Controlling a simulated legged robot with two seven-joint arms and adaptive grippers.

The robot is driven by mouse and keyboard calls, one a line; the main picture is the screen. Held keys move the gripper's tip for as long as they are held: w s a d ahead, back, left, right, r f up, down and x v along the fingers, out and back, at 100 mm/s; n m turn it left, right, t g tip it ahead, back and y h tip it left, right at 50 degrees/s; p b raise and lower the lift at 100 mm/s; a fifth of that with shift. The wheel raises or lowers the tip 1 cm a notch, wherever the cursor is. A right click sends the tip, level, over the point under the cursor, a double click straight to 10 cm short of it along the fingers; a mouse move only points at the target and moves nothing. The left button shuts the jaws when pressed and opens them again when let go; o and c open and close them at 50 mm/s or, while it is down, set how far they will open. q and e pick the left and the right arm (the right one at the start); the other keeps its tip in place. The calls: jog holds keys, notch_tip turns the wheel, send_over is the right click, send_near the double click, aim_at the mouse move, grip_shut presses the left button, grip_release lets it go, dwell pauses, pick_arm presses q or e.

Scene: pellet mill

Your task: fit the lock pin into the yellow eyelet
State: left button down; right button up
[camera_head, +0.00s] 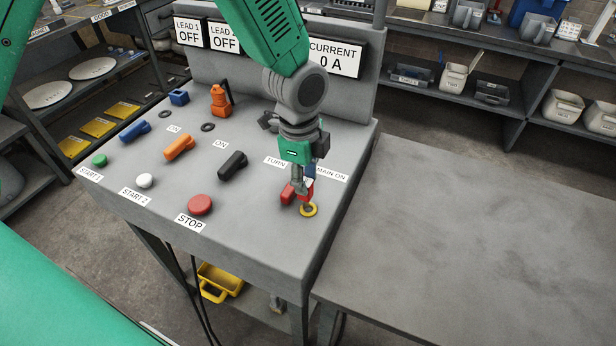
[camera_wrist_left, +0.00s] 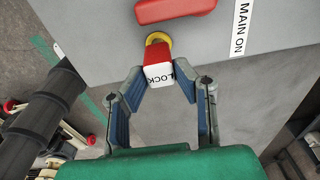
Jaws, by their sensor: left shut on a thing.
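The lock pin (camera_wrist_left: 159,54) has a red body and a white face reading LOCK. My left gripper (camera_wrist_left: 163,83) is shut on it, with one finger on each side. In the head view the gripper (camera_head: 303,187) points down near the front right corner of the panel. The yellow eyelet (camera_head: 309,210) is a ring beside the red switch handle (camera_head: 288,193). In the left wrist view the eyelet (camera_wrist_left: 158,38) shows just beyond the pin's red end and is partly covered by it. I cannot tell whether the pin is inside the ring. My right gripper is not in view.
The grey control panel (camera_head: 245,235) carries a red STOP button (camera_head: 200,204), a black switch (camera_head: 232,164) and orange and blue switches. A MAIN ON label (camera_wrist_left: 241,28) is near the red handle. A bare grey table (camera_head: 480,240) stands to the right.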

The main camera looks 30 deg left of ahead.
pick_arm(q)
jog(key=shift+d+f, duration=0.35)
jog(key=shift+d, duration=0.55)
jog(key=shift+s+a+f, duration=0.1)
jog(key=shift+a, duration=0.3)
jog(key=shift+r+p, duration=3.1)
jog(key=shift+p, duration=0.1)
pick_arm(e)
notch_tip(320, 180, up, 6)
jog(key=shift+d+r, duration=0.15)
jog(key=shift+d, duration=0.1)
pick_arm(q)
jog(key=shift+f, duration=0.1)
